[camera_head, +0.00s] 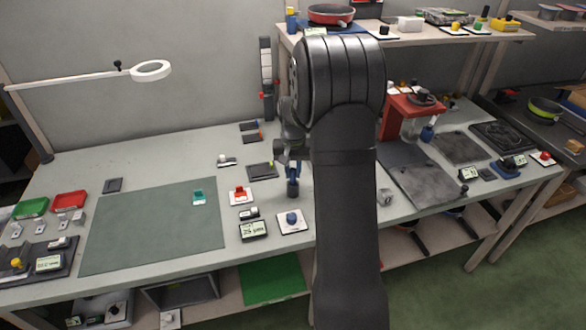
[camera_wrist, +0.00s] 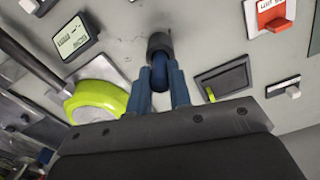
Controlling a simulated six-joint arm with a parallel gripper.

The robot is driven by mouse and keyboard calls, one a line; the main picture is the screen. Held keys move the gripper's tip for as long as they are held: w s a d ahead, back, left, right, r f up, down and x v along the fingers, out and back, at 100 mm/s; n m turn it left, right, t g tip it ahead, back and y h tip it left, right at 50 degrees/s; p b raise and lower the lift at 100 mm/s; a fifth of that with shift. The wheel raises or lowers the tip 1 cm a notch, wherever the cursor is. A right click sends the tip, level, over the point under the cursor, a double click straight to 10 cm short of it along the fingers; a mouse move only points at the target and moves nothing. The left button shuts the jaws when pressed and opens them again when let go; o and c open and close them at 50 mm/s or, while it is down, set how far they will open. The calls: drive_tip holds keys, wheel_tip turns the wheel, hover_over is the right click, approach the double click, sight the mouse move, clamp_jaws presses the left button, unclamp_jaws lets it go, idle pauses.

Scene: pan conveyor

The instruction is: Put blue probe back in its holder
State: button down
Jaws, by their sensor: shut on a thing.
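My gripper (camera_head: 293,184) points down over the grey bench in the head view, left of my upright arm link. In the wrist view my gripper (camera_wrist: 160,72) has its blue fingers closed around a rounded blue piece with a dark cylindrical end, which I take as the blue probe (camera_wrist: 158,44). The dark end projects past the fingertips, above the bench surface. Whether it touches the bench cannot be told. The fingers hide part of the probe. I cannot tell for sure which thing is its holder.
A white plate with a blue knob (camera_head: 292,220) lies just in front of my gripper, near a display box (camera_head: 253,230) and a red switch (camera_head: 240,195). A lime-rimmed pan (camera_wrist: 95,100) is close beside my fingers. The green mat (camera_head: 150,228) is mostly clear.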

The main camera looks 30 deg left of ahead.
drive_tip(key=shift+f, duration=0.85)
drive_tip(key=c, duration=1.2)
unclamp_jaws()
drive_tip(key=shift+c, duration=0.2)
wheel_tip(320, 180, up, 17)
drive_tip(key=shift+r, duration=0.15)
wheel_tip(320, 180, down, 17)
drive_tip(key=shift+f, duration=0.2)
drive_tip(key=shift+r, duration=0.15)
